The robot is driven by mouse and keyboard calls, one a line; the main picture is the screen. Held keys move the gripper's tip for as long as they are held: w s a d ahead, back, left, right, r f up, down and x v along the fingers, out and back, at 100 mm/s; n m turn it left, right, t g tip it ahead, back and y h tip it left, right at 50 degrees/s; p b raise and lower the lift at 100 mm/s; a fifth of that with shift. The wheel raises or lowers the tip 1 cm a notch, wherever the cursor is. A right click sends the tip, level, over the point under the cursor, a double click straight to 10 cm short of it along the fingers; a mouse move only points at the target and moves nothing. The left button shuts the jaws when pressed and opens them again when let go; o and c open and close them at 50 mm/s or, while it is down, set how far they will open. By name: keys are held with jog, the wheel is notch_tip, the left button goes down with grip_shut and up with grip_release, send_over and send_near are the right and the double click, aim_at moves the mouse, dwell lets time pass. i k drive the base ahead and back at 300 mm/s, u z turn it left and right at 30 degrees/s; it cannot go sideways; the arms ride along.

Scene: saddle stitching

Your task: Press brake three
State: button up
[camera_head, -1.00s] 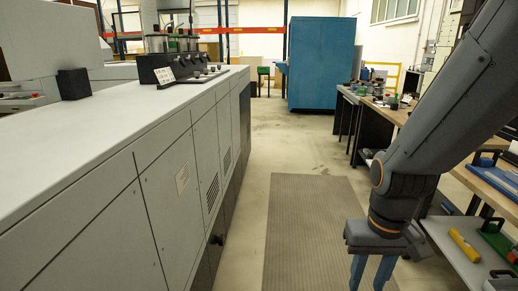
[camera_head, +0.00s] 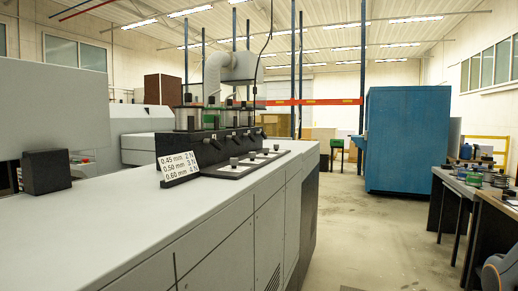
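A long grey machine (camera_head: 215,235) runs from the lower left towards the middle. On its top, a row of small black knobs (camera_head: 253,156) stands on pale plates beside dark sloped housings (camera_head: 222,148). Which of these, if any, is brake three I cannot tell; I see no number on them. A white sign (camera_head: 179,165) in front lists 0.45 mm 2 N, 0.50 mm 3 N and 0.60 mm 4 N. My gripper is out of view; only a grey and orange piece of my arm shows at the lower right corner.
A black box (camera_head: 46,171) sits on the machine top at left. A tall blue cabinet (camera_head: 408,139) stands at the back right. A cluttered workbench (camera_head: 470,185) runs along the right. The floor (camera_head: 365,245) between machine and bench is clear.

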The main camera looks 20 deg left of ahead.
aim_at(235, 138)
jog(key=i, duration=0.85)
jog(key=u, duration=1.5)
jog(key=k, duration=0.5)
jog(key=z, duration=1.5)
jog(key=i, duration=0.85)
jog(key=u, duration=0.95)
